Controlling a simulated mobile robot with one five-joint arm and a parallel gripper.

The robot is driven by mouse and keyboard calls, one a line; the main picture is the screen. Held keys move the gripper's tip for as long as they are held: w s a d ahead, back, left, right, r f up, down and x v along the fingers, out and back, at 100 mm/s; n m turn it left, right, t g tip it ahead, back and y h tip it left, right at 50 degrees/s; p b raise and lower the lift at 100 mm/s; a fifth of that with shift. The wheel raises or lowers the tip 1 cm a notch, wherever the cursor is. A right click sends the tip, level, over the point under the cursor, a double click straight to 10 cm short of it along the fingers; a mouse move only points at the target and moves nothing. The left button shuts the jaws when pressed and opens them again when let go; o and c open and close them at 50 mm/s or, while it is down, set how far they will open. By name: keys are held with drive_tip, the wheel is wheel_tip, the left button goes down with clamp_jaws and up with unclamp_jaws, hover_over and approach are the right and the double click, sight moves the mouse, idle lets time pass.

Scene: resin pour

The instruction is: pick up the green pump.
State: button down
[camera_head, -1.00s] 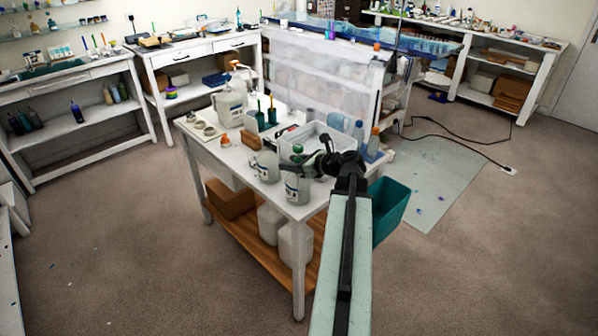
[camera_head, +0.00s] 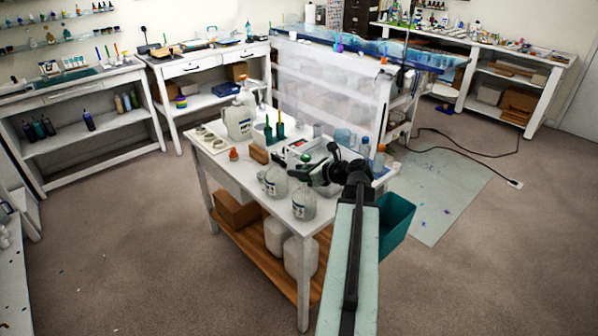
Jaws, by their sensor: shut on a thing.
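The green pump (camera_head: 305,158) shows as a small green top at the jaws of my gripper (camera_head: 309,171), above the white worktable (camera_head: 246,176). My gripper is shut on it, and the dark jaws hide most of the pump. A translucent jug with a label (camera_head: 304,204) stands upright on the table just below my gripper. Whether the pump's lower end touches the jug cannot be made out. A second similar jug (camera_head: 276,181) stands to the left.
A larger jug (camera_head: 238,121), two dark green bottles (camera_head: 280,129) and an orange-topped bottle (camera_head: 380,158) stand on the table. A teal bin (camera_head: 397,222) is right of my arm. A cable (camera_head: 470,152) crosses the floor. Carpet at front left is mostly clear.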

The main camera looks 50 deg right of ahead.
wheel_tip(320, 180, up, 26)
drive_tip(key=p, duration=2.4)
drive_tip(key=shift+f, duration=0.2)
drive_tip(key=shift+w, duration=0.1)
